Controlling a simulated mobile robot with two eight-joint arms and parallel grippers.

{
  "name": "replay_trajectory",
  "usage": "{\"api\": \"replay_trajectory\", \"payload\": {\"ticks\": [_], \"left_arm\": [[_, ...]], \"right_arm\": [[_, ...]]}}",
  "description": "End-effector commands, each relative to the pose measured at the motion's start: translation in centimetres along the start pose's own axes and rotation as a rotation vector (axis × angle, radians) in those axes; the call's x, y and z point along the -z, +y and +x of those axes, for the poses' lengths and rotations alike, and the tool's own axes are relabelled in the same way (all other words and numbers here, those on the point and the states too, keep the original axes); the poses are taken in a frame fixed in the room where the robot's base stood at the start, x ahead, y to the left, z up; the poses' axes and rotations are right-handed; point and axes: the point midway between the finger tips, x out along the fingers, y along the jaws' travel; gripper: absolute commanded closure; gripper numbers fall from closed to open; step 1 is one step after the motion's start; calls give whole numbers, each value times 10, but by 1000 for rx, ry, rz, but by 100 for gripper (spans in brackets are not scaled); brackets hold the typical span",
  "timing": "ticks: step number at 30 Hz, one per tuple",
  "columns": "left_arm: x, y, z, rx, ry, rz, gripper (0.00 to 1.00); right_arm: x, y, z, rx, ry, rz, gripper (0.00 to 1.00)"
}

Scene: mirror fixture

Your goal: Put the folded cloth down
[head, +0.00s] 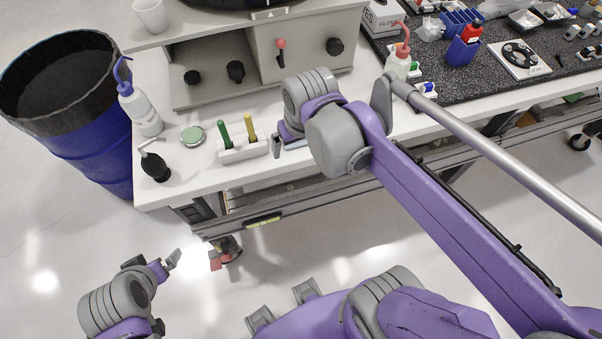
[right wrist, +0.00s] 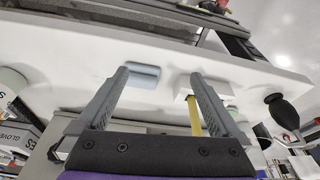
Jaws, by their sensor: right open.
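The folded cloth (right wrist: 143,75) is a small pale blue bundle lying on the white bench top (right wrist: 75,62). In the head view only a light blue sliver of the cloth (head: 296,144) shows below my right gripper (head: 281,142), near the bench's front edge; the arm hides the rest. My right gripper is open. In the right wrist view the cloth shows ahead, between its spread fingers (right wrist: 158,74) and nearer the left one, with nothing held. My left gripper (head: 163,266) hangs low over the floor, away from the bench; its jaw opening is unclear.
A white rack (head: 240,150) with green and yellow handles stands just left of the right gripper. A tin (head: 193,136), a dark-bulbed tool (head: 155,166) and a wash bottle (head: 140,108) stand farther left. The grey machine (head: 262,62) is behind. A blue drum (head: 85,130) stands beside the bench.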

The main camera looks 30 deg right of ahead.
Motion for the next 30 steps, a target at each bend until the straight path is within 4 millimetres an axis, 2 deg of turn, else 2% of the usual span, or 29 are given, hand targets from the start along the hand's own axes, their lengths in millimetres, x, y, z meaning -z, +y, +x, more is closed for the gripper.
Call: {"api": "replay_trajectory", "payload": {"ticks": [1, 3, 6, 9, 13, 30], "left_arm": [[0, 0, 0, 0, 0, 0, 0], [0, 0, 0, 0, 0, 0, 0], [0, 0, 0, 0, 0, 0, 0], [0, 0, 0, 0, 0, 0, 0], [0, 0, 0, 0, 0, 0, 0], [0, 0, 0, 0, 0, 0, 0]], "right_arm": [[-21, -5, 8, 6, 42, -23, 0], [-43, -10, 18, 14, 100, -51, 0], [-66, -14, 31, 23, 164, -80, 0], [-80, -16, 40, 28, 206, -97, 0], [-86, -18, 44, 31, 226, -106, 0], [-86, -18, 44, 31, 225, -105, 0]]}}
